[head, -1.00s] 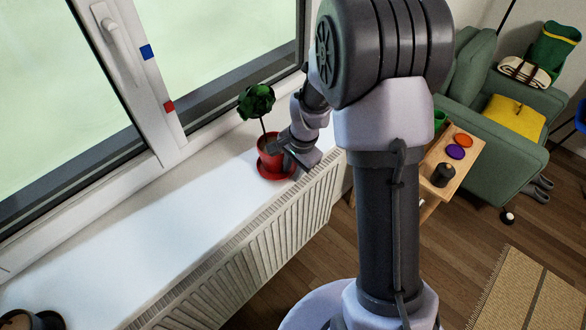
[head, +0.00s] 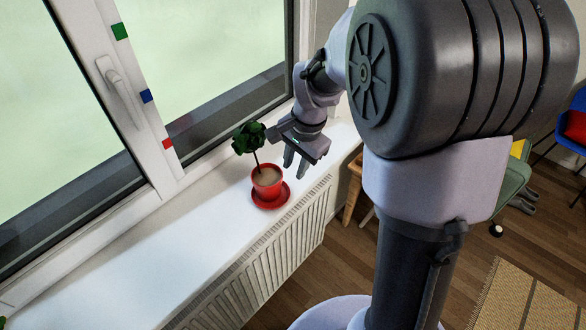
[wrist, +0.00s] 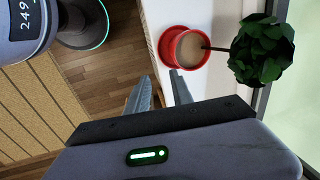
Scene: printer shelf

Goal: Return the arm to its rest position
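My gripper (head: 296,163) is raised above the right part of the windowsill, just right of a potted plant. Its two fingers are apart with nothing between them; they also show spread in the wrist view (wrist: 160,88). The plant has dark green leaves (head: 249,137) on a thin stem in a red pot (head: 267,182), upright on a red saucer (head: 271,201) on the white sill. In the wrist view the red pot (wrist: 166,47) lies beyond the fingertips, apart from them.
At right are a woven rug (head: 505,290), part of a green armchair (head: 512,185) and a blue chair (head: 572,115).

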